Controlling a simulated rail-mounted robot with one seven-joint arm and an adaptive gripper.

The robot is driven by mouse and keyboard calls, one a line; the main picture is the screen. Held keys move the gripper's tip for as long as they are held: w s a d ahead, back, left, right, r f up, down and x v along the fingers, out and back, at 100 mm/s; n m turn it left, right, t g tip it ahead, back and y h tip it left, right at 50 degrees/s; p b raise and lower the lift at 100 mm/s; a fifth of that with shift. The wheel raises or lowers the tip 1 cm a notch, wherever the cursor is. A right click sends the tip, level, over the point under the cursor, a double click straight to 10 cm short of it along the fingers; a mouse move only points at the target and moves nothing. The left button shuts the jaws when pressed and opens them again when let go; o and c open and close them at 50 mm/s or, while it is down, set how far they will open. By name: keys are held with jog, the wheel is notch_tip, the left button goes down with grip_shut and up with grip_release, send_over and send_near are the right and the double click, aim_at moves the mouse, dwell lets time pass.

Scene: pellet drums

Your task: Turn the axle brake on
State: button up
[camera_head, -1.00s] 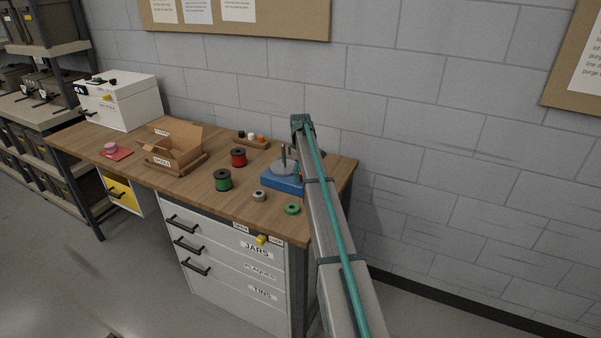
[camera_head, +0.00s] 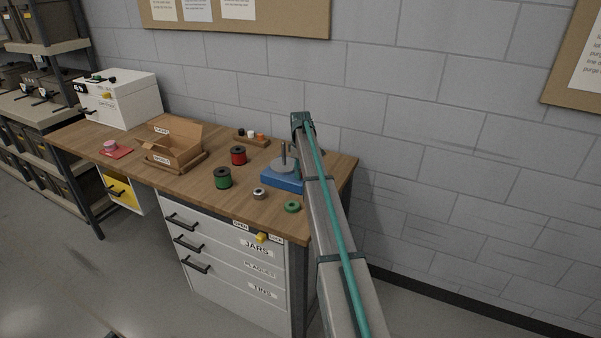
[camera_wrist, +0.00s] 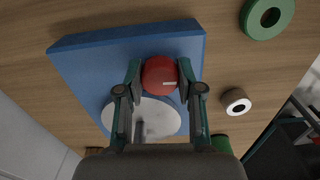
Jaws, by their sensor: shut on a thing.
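The axle stand has a blue base (camera_wrist: 85,62), a round grey plate (camera_wrist: 158,118) and an upright metal axle (camera_wrist: 139,132). A red round knob (camera_wrist: 159,74) with a short pale mark sits on the base beside the plate. I take this knob to be the brake. In the wrist view its mark lies crosswise, towards the right. My gripper (camera_wrist: 160,82) is shut on the knob, one finger on each side. In the head view the blue base (camera_head: 281,180), plate and axle (camera_head: 283,156) show, but my arm hides the knob and gripper.
The wall is close behind the bench.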

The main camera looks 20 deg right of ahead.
jog(key=m+b, duration=0.1)
jog(key=m, duration=0.2)
jog(key=shift+f+m+b, duration=0.1)
jog(key=shift+m+b, duration=0.2)
jog(key=shift+m, duration=0.1)
jog(key=m+b, duration=0.1)
jog(key=m, duration=0.3)
jog(key=shift+m, duration=0.3)
jog(key=m+b, duration=0.1)
jog(key=m, duration=0.3)
jog(key=shift+m, duration=0.3)
jog(key=shift+m+b, duration=0.6)
jog(key=shift+m, duration=1.5)
jog(key=o, duration=1.2)
jog(key=shift+c, duration=0.2)
notch_tip(320, 180, up, 12)
